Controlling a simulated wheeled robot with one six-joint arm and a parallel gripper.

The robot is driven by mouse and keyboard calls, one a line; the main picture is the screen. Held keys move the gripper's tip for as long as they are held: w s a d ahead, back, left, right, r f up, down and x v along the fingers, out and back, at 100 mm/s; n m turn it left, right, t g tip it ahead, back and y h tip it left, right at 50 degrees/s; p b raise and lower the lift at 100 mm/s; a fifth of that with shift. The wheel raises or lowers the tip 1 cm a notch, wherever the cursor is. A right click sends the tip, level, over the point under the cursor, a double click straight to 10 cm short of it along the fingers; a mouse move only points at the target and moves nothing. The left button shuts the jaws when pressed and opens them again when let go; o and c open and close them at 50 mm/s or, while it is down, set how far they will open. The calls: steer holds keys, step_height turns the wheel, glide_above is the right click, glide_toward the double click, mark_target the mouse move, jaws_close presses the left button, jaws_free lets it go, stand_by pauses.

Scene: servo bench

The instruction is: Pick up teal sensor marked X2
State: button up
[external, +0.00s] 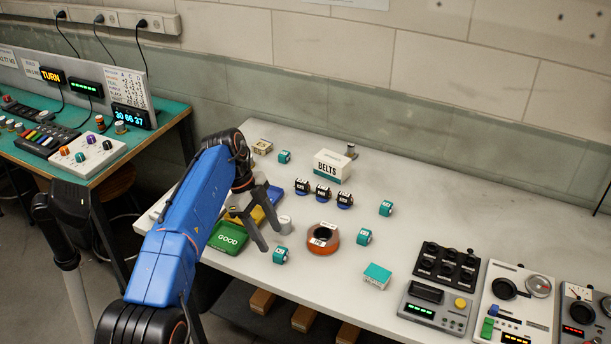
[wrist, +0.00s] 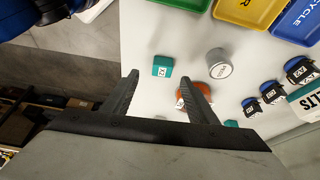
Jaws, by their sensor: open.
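Several small teal sensor blocks with white labels stand on the white bench. One teal sensor (external: 280,256) is at the front edge, just below my gripper (external: 273,240). In the wrist view that teal sensor (wrist: 163,63) lies just beyond and between the fingertips of my gripper (wrist: 162,79), apart from them. Its label looks like X2 but is too small to be sure. Other teal sensors are at the back left (external: 285,156), right of centre (external: 364,237) and farther right (external: 386,208); their labels are unclear. My gripper is open and empty, above the bench.
A grey cylinder (external: 285,225) stands close to the fingers. A red-orange ring (external: 332,246) sits to the right. A green GOOD tray (external: 228,236) is left, beside yellow and blue trays. Black round parts (external: 323,193) and a BELTS box (external: 332,167) stand behind. Control panels fill the right end.

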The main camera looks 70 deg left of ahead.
mark_target(279, 251)
steer(key=shift+w+x, duration=0.1)
steer(key=shift+x, duration=1.4)
steer(key=shift+w+x, duration=0.15)
steer(key=shift+x, duration=1.3)
steer(key=shift+a, duration=0.1)
steer(key=c, duration=1.1)
